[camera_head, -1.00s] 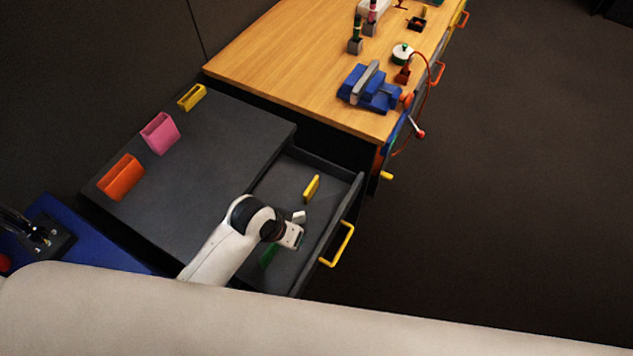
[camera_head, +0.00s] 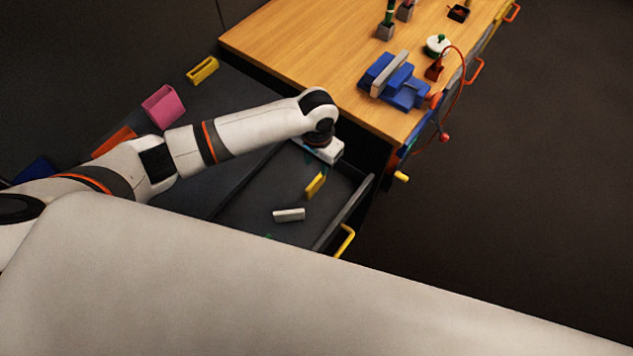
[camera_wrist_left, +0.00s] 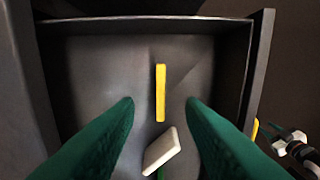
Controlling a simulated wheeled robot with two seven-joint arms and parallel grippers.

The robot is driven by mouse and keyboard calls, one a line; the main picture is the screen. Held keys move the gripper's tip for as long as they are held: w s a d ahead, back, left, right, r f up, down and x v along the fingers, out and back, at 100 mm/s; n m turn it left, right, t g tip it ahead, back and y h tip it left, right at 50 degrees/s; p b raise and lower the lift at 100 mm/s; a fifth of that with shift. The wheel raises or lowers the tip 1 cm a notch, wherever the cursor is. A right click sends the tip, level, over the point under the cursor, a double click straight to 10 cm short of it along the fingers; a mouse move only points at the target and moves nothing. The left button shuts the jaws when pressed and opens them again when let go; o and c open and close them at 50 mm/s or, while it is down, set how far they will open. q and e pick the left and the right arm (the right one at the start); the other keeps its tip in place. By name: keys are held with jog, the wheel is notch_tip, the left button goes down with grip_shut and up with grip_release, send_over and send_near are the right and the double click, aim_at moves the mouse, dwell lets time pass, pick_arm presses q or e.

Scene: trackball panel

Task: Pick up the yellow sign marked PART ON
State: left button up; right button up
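A yellow block-like sign (camera_head: 315,184) stands on edge in the open dark drawer (camera_head: 262,207). It also shows in the left wrist view (camera_wrist_left: 160,92); its lettering cannot be read. My left gripper (camera_head: 318,168) is over the drawer, close to the sign at its upper side in the head view. In the left wrist view the two green fingers of the left gripper (camera_wrist_left: 160,104) are wide apart with the sign between them in the picture, and nothing is held.
A white block (camera_head: 289,215) lies in the drawer near the sign, with a green piece (camera_wrist_left: 161,173) by it. The wooden bench (camera_head: 300,60) with a blue vise (camera_head: 393,80) stands beyond. Yellow (camera_head: 202,70), pink (camera_head: 164,106) and orange (camera_head: 113,141) holders sit on the cabinet top.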

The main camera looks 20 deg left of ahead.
aim_at(316, 180)
pick_arm(q)
jog(key=shift+f, duration=0.8)
jog(key=f, duration=0.4)
jog(key=shift+s+f+p, duration=0.15)
jog(key=shift+s+p, duration=0.15)
jog(key=shift+p, duration=0.05)
jog(key=shift+f, duration=0.55)
grip_shut()
